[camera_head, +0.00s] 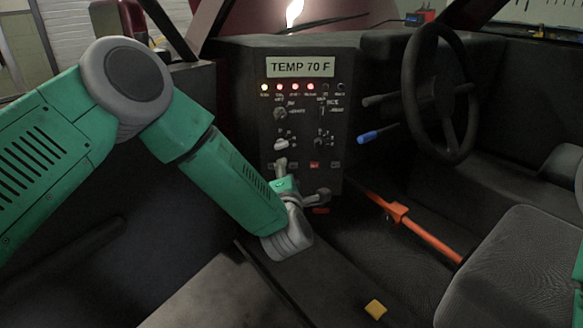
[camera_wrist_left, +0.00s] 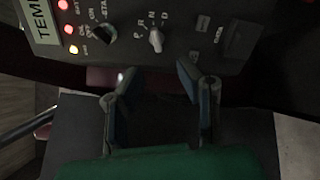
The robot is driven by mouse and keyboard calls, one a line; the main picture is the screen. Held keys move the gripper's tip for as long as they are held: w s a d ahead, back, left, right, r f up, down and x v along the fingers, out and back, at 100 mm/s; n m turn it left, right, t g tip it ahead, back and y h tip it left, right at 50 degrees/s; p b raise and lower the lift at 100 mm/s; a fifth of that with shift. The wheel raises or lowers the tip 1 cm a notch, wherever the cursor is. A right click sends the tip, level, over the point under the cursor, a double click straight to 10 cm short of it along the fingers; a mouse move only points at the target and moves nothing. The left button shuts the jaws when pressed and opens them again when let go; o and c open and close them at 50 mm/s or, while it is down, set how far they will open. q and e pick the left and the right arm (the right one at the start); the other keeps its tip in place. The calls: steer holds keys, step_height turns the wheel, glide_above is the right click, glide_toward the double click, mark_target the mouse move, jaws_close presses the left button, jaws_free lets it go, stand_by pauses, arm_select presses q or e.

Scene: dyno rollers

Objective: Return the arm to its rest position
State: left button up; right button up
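My left arm comes in from the left and reaches down to the dark control panel (camera_head: 297,72). My left gripper (camera_head: 302,178) is at the panel's lower edge, with its fingers spread apart. In the left wrist view the left gripper (camera_wrist_left: 152,78) is open, with nothing between its fingers. The fingertips are just below the white selector knob (camera_wrist_left: 155,40) marked P R N D and look apart from it. In the head view this white knob (camera_head: 282,144) is above the gripper. My right gripper is not in view; only a sliver of green shows at the right edge.
A steering wheel (camera_head: 440,92) with a blue-tipped lever (camera_head: 370,137) is right of the panel. An orange-red lever (camera_head: 425,232) lies beside the grey seat (camera_head: 520,270). A yellow pedal-like block (camera_head: 375,309) is on the floor.

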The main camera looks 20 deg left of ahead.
arm_select(q)
steer(key=s+a+f+m+g+h+p, duration=0.1)
steer(key=s+f+m+g+h+p, duration=0.6)
steer(key=s+f+m, duration=1.2)
steer(key=s+a+m+g+y, duration=0.1)
steer(key=s+a+m+g, duration=0.2)
steer(key=s, duration=1)
steer(key=s+a+m+g, duration=0.3)
steer(key=s+a+g, duration=0.3)
steer(key=s, duration=0.7)
steer(key=shift+s+m+g+y, duration=0.3)
steer(key=shift+s+m+y, duration=0.05)
steer(key=shift+m+y, duration=0.05)
steer(key=shift+w, duration=0.15)
steer(key=shift+c, duration=0.2)
